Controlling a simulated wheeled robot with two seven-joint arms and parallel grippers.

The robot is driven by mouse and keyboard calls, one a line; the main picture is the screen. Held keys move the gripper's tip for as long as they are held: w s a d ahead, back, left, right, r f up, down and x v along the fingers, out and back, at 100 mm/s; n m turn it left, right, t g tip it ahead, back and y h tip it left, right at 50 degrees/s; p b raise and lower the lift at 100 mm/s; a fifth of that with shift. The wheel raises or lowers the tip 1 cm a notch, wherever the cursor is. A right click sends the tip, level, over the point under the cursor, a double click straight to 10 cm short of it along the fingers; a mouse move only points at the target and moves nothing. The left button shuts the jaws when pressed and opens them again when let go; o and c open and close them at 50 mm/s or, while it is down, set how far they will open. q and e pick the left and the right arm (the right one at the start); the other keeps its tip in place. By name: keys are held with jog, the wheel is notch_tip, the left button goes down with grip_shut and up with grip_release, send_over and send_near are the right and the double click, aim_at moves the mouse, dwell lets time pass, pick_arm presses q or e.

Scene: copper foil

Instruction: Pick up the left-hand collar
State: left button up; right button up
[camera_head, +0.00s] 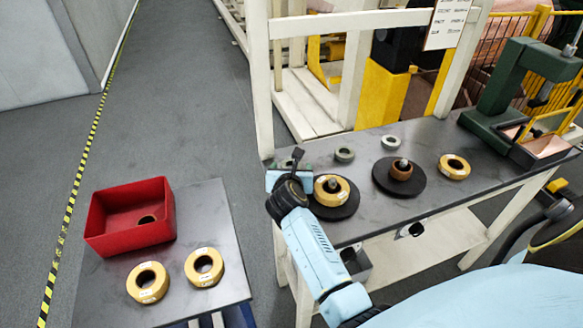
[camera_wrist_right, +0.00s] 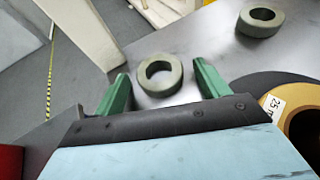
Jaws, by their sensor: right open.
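The left-hand collar (camera_wrist_right: 172,69) is a grey ring lying flat on the dark table, seen in the right wrist view. My right gripper (camera_wrist_right: 163,88) is open and empty, with its green fingers either side of the near part of the collar and a gap on each side. In the head view the right gripper (camera_head: 286,172) is at the table's left end. It and the wrist mostly hide that collar there. Another grey collar (camera_head: 344,155) lies to the right, also in the wrist view (camera_wrist_right: 262,28), and a further one (camera_head: 391,143) lies beyond it. My left gripper is out of view.
A gold roll (camera_head: 340,196) lies on a black disc close to the right of my right gripper. A second black disc (camera_head: 418,183) holds a copper-coloured roll, with a gold roll (camera_head: 454,166) beside it. A red bin (camera_head: 133,238) stands on the separate left table. A green press (camera_head: 493,100) stands far right.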

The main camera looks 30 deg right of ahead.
jog(key=c, duration=1.2)
jog(key=shift+r, duration=0.15)
